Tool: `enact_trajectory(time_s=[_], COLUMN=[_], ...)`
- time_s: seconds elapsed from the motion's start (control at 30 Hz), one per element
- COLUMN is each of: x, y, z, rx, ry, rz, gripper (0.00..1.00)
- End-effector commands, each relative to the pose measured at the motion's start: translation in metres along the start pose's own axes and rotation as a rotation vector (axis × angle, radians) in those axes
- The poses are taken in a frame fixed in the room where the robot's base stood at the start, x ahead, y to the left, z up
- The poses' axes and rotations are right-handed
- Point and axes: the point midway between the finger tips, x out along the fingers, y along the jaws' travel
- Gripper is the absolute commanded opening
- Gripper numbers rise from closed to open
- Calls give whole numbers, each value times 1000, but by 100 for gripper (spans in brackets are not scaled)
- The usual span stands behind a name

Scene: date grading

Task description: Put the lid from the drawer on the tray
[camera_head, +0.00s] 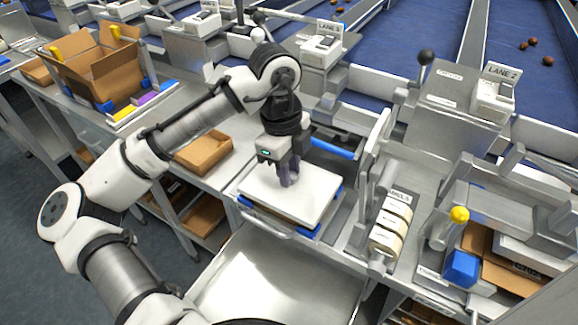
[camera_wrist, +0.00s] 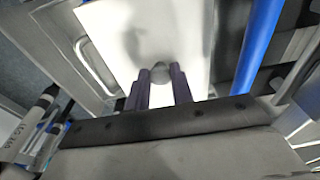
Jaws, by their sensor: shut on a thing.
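The flat white lid (camera_head: 310,197) lies level over a blue-edged tray (camera_head: 308,232), whose blue shows along the front and at the corners. I cannot tell whether the lid rests fully on it. My gripper (camera_head: 289,180) points down at the middle of the lid, shut on its small knob. In the wrist view, the grey knob (camera_wrist: 161,74) sits between my dark fingertips (camera_wrist: 160,80), with the white lid (camera_wrist: 120,35) around it. The fingers hide part of the knob, and the lid hides the tray's inside.
A bare steel surface (camera_head: 270,280), perhaps the open drawer, lies in front. A blue bar (camera_head: 328,146) runs behind the lid. A label-roll holder (camera_head: 390,225) stands close on the right. A cardboard box (camera_head: 204,151) sits to the left. Lane machines stand behind.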

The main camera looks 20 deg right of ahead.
Motion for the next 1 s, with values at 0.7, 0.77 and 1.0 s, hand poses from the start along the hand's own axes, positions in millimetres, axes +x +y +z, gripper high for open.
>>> enact_trajectory(time_s=[0.7,0.77,1.0], x=[3,3,3], y=[0,0,0], z=[0,0,0], rx=[0,0,0], ry=[0,0,0], rz=[0,0,0], gripper=[55,63,67])
